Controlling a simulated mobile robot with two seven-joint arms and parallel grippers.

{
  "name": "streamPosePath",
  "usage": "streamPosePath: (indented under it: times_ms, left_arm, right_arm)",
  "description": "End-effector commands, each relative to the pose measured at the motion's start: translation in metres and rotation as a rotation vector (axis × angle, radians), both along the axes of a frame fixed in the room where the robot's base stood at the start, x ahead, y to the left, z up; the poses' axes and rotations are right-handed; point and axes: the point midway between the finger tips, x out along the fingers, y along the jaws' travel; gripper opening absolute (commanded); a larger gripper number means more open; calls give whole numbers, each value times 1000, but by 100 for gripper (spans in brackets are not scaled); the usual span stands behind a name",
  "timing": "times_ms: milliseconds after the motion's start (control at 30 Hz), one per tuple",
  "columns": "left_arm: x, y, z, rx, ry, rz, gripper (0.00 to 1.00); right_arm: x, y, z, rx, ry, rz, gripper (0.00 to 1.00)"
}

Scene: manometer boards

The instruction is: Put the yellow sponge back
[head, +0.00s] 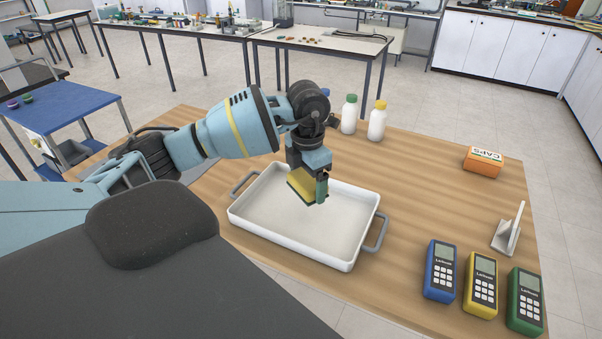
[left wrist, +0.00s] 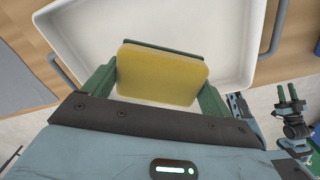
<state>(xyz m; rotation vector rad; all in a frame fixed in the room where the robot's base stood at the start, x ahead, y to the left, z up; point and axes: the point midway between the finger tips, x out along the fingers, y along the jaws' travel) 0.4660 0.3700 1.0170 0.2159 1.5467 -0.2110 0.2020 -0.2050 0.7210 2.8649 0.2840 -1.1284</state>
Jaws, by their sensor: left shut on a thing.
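The yellow sponge (head: 301,186) is held in my left gripper (head: 310,190), above the white tray. In the left wrist view the sponge (left wrist: 163,75) sits between the two green fingers of the left gripper (left wrist: 158,88), with a dark green edge along its far side. The white tray (head: 290,253) has grey handles at both ends and looks empty; it also fills the background of the left wrist view (left wrist: 225,30). A second gripper (left wrist: 292,110), with its two green fingers apart, shows at the right of the left wrist view. It is outside the head view.
An orange caps box (head: 482,162), a grey stand (head: 507,232) and blue (head: 440,270), yellow (head: 481,284) and green (head: 525,300) manometers are at right. The wooden tabletop (head: 430,190) between is clear.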

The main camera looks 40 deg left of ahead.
Motion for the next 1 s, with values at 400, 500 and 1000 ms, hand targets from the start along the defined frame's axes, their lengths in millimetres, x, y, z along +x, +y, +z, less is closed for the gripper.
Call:
streamPosePath:
  times_ms: [400, 500, 1000]
  left_arm:
    - [-18, -66, -2, 21, -12, -1027, 63]
    - [-25, -80, -3, 25, -11, -1272, 63]
    - [-68, -140, -10, 31, 0, -2464, 63]
  right_arm:
    - [-1, 0, -1, -1, 3, 0, 36]
    - [-1, 0, -2, -1, 5, 0, 36]
    - [-1, 0, -3, -1, 6, 0, 36]
